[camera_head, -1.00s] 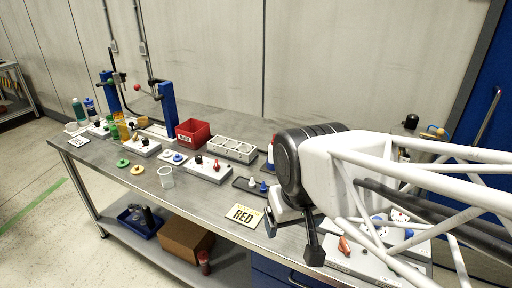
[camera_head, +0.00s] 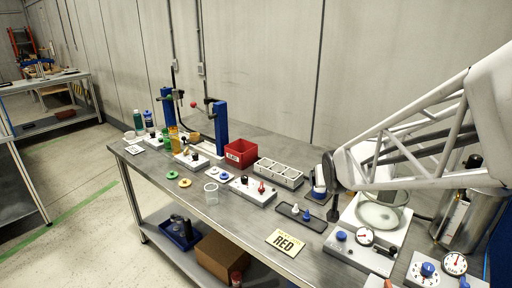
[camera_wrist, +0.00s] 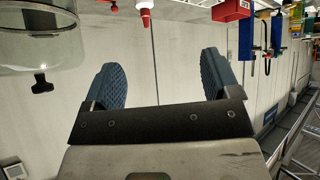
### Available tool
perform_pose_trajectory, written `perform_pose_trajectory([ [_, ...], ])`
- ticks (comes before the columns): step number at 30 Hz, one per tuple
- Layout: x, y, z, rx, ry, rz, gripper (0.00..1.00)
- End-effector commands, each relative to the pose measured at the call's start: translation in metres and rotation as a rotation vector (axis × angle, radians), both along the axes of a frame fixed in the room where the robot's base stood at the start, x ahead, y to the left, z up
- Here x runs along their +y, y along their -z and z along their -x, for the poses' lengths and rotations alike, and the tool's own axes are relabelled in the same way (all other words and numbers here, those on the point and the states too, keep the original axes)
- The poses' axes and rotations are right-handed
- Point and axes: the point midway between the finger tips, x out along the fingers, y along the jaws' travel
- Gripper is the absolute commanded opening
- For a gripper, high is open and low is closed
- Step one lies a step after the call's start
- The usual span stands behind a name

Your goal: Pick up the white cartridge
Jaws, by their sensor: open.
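A small white piece (camera_head: 295,209) stands upright on a dark tray (camera_head: 285,214), beside a blue piece (camera_head: 306,215). It looks like the white cartridge, but it is too small to be sure. My gripper (camera_head: 334,195) is above the bench just right of the tray, seen edge-on and apart from the white piece. In the wrist view my gripper (camera_wrist: 160,82) has its two blue ribbed fingers wide apart with nothing between them. That view is upside down, and a red and white object (camera_wrist: 145,12) shows at its top edge, beyond the fingers.
A grey block with round wells (camera_head: 279,173) and a red bin (camera_head: 241,154) stand behind the tray.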

Motion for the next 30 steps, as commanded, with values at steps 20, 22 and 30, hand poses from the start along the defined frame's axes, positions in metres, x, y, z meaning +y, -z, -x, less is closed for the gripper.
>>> perform_pose_trajectory([
  [20, -0.072, 0.052, -0.161, -0.556, -0.081, 0.002, 0.82],
  [22, -0.077, 0.058, -0.169, -0.602, -0.092, -0.003, 0.82],
  [30, -0.087, 0.069, -0.183, -0.700, -0.116, -0.015, 0.82],
])
